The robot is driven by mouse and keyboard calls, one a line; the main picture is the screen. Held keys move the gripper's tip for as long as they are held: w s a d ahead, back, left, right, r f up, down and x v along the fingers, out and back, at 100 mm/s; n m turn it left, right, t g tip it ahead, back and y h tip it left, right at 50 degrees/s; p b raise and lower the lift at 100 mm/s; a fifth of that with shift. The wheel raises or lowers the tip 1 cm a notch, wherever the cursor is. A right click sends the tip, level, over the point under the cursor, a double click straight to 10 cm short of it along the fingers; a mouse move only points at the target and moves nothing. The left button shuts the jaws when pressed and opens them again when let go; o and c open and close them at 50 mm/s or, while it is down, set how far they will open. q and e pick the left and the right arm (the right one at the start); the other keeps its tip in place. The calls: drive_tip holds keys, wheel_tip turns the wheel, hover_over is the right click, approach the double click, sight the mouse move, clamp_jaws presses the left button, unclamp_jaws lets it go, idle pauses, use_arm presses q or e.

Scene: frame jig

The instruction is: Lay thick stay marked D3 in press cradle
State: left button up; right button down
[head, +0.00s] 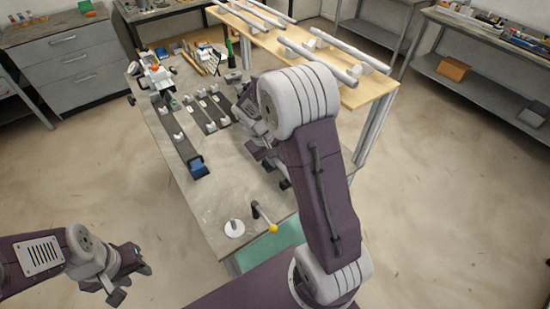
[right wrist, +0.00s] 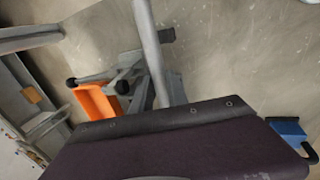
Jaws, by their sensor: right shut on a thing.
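My right gripper (head: 268,160) is over the right side of the grey worktable, largely hidden by my own arm in the head view. It is shut. A long grey bar (right wrist: 152,50) runs down the right wrist view and passes behind a purple part of mine; it appears to be the held stay, but no mark is readable. More pale round bars (head: 318,60) lie on white supports on the wooden bench. I cannot tell which fixture is the press cradle. My left gripper (head: 130,283) is open and empty, off the table at lower left.
Dark strips with white blocks (head: 180,132) lie on the worktable (head: 215,195), one with a blue end (head: 198,168). A yellow-knobbed lever (head: 265,217) and a white disc (head: 234,228) are at the front edge. An orange object (right wrist: 97,103) shows in the right wrist view.

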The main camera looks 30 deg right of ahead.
drive_tip(key=shift+f+b, duration=1.25)
drive_tip(key=shift+f, duration=0.75)
drive_tip(key=c, duration=1.2)
unclamp_jaws()
drive_tip(key=v, duration=0.9)
drive_tip(key=shift+p, duration=0.35)
